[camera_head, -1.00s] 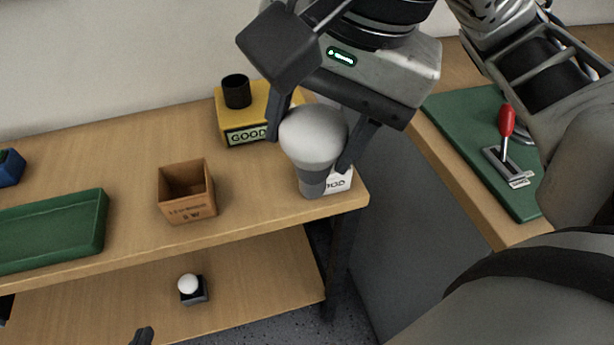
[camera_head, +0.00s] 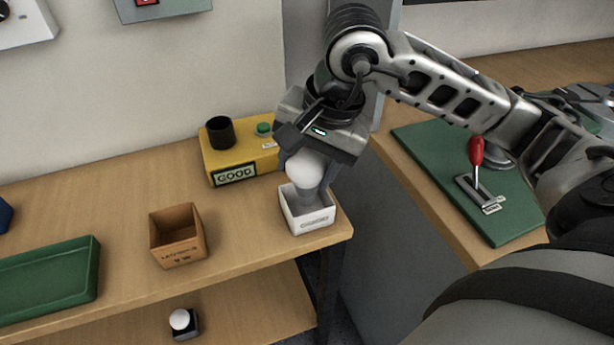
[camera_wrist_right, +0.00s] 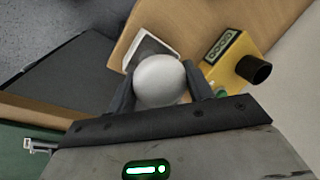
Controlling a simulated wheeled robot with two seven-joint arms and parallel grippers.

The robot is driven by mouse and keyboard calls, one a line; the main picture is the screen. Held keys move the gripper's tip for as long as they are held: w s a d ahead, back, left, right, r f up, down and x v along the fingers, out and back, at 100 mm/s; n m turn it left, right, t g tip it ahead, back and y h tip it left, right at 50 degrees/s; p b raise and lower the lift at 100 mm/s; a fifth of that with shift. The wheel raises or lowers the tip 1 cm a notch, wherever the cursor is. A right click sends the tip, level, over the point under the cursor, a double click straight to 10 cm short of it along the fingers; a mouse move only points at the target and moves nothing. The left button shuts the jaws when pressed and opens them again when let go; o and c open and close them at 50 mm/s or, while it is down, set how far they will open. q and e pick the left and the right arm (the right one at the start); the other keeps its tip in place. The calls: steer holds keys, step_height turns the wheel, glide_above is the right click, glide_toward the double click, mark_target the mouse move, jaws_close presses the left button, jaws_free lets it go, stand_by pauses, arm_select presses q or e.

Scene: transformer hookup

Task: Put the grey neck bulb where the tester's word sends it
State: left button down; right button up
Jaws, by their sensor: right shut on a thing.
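My right gripper (camera_head: 310,178) is shut on the grey neck bulb (camera_head: 304,168), white globe up and grey neck down. The neck is over or inside the open white box (camera_head: 308,222) at the right end of the table; I cannot tell whether it touches the bottom. In the right wrist view the bulb's globe (camera_wrist_right: 160,80) sits between the two fingers and hides part of the white box (camera_wrist_right: 150,50). The yellow tester (camera_head: 222,166) behind it shows the word GOOD (camera_head: 235,175). My left gripper is not in view.
A small brown box (camera_head: 178,238) and a green tray (camera_head: 50,280) stand left on the table. Another white-topped bulb (camera_head: 181,321) is on the lower shelf. A green board with a red-handled lever (camera_head: 477,155) lies on the right-hand bench.

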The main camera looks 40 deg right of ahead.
mark_target(307, 182)
steer(key=shift+w+d+f, duration=0.25)
steer(key=shift+w+f, duration=0.15)
steer(key=shift+f, duration=0.2)
steer(key=f, duration=0.3)
steer(key=shift+w+d+f, duration=0.2)
steer(key=shift+w+f, duration=0.05)
steer(key=shift+f, duration=0.1)
steer(key=shift+f, duration=0.2)
steer(key=o, duration=0.6)
steer(key=shift+o, duration=0.5)
